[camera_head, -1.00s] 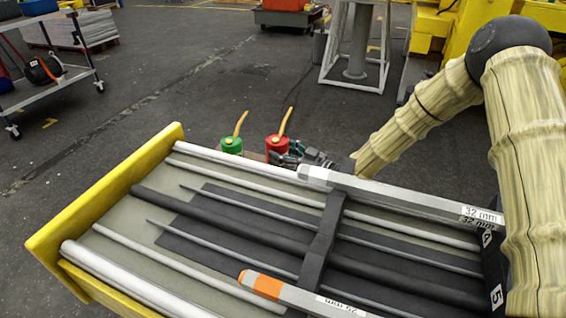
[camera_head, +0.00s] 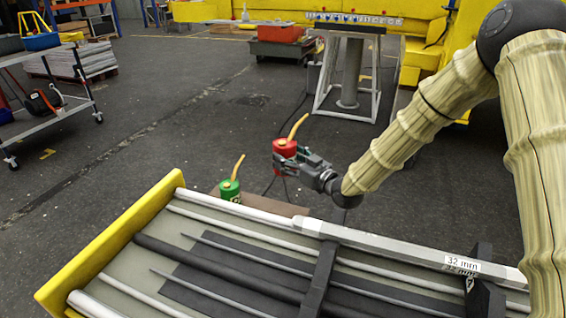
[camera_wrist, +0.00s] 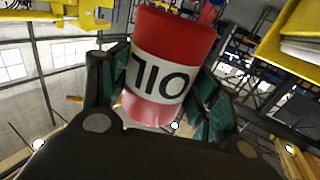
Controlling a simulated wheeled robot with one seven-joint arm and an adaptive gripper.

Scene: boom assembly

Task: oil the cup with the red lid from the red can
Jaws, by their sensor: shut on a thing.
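The red can (camera_head: 285,147) with its orange spout is held in the air above the brown shelf behind the bar tray. My gripper (camera_head: 292,161) is shut on it from the right, and the can looks upright. In the wrist view the red can (camera_wrist: 175,45) with its white OIL label sits between the two fingers. A cup with a red lid cannot be made out. A row of small blue, red and pale items (camera_head: 355,18) shows far off at the top, too small to tell apart.
A green can (camera_head: 230,190) stands on the brown shelf (camera_head: 265,211). The yellow-ended tray (camera_head: 105,240) of metal bars fills the foreground. A pale frame stand (camera_head: 348,90) is beyond, with a cart (camera_head: 50,90) at left. Open floor lies between.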

